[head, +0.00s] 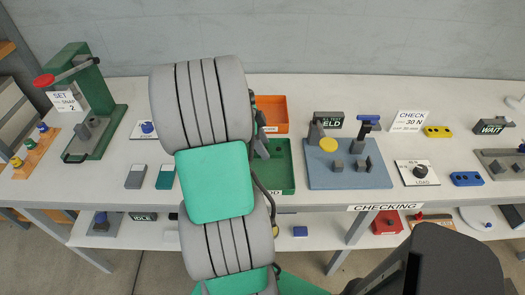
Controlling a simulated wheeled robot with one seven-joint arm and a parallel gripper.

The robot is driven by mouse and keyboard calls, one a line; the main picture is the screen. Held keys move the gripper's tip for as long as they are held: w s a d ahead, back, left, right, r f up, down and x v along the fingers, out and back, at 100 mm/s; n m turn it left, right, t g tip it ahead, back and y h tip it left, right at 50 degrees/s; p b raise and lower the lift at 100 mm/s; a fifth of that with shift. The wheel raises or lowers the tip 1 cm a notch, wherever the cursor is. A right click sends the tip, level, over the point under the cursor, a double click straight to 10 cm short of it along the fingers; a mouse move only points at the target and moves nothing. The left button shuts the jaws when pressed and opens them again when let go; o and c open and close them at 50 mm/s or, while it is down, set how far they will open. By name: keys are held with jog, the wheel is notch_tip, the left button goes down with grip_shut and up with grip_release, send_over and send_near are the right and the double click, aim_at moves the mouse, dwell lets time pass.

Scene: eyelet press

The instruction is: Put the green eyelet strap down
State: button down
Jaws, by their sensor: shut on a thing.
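My gripper (261,138) shows only in part, as dark grey pieces at the right edge of my arm, above the left side of the green tray (281,177). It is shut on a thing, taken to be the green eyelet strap. My arm hides the fingertips and what they hold, so I cannot tell how the strap lies or whether it touches the tray. The green tray has a label on its front, partly covered, ending in "OD".
An orange tray (272,103) stands behind the green one. A blue fixture plate (345,181) with posts and a yellow disc stands right of it. A green press (88,110) with a red-knobbed lever is at the left.

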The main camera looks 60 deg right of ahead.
jog(key=shift+w+d+f, duration=0.1)
jog(key=shift+d+f, duration=0.05)
jog(key=shift+f, duration=0.9)
jog(key=shift+w+d+f, duration=0.1)
jog(key=shift+f, duration=0.95)
jog(key=c, duration=0.7)
grip_release()
jog(key=shift+r, duration=0.1)
jog(key=shift+c, duration=0.2)
